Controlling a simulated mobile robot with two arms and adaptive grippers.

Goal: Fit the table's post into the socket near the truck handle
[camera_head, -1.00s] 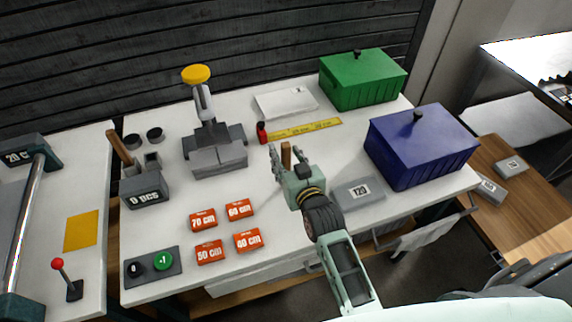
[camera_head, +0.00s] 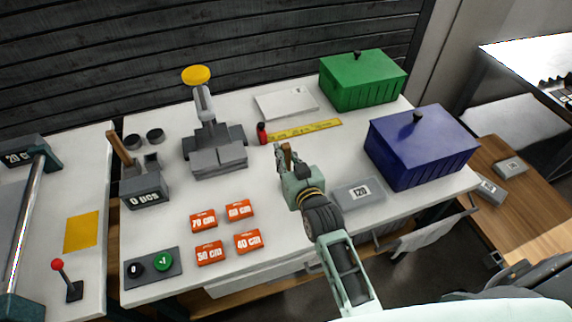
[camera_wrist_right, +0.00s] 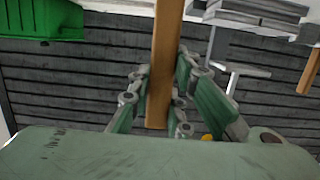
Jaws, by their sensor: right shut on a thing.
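A brown wooden post (camera_head: 287,149) stands between the fingers of my right gripper (camera_head: 284,157), over the middle of the white table (camera_head: 275,215). In the right wrist view the post (camera_wrist_right: 166,55) runs down between the fingers of the right gripper (camera_wrist_right: 158,100), which are shut on it. The post's lower end is hidden by the gripper in the head view. A silver bar (camera_head: 26,222) held by dark brackets, like a handle, is at the far left. I cannot tell for sure which part is the socket. My left gripper is not in view.
A grey fixture (camera_head: 215,150), green box (camera_head: 362,82), blue box (camera_head: 420,150) and orange labels (camera_head: 203,220) surround the gripper. A button panel (camera_head: 150,268) is front left.

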